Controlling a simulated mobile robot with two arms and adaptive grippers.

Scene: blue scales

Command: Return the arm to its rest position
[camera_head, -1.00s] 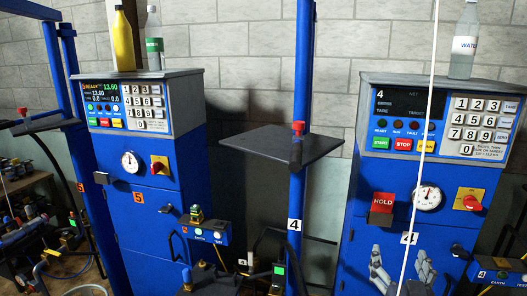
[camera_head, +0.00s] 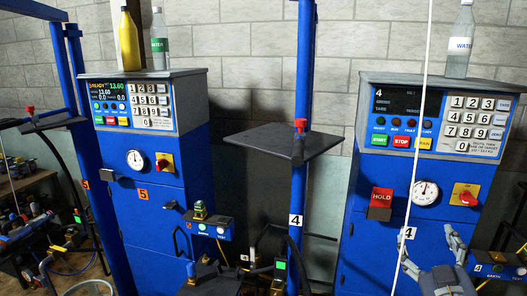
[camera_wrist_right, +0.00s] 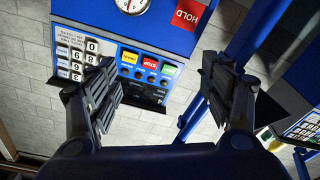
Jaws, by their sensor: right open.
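My right gripper (camera_head: 428,248) is open and empty at the lower right of the head view, in front of the blue front of scale cabinet 4 (camera_head: 375,245). Its two grey fingers point up. In the right wrist view the open fingers (camera_wrist_right: 163,95) stand wide apart, with nothing between them but the cabinet's panel beyond. My left gripper is not in view.
Cabinet 4 carries a keypad (camera_head: 473,125), a red HOLD sign (camera_head: 381,198) and a dial (camera_head: 425,193). A water bottle (camera_head: 461,42) stands on top.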

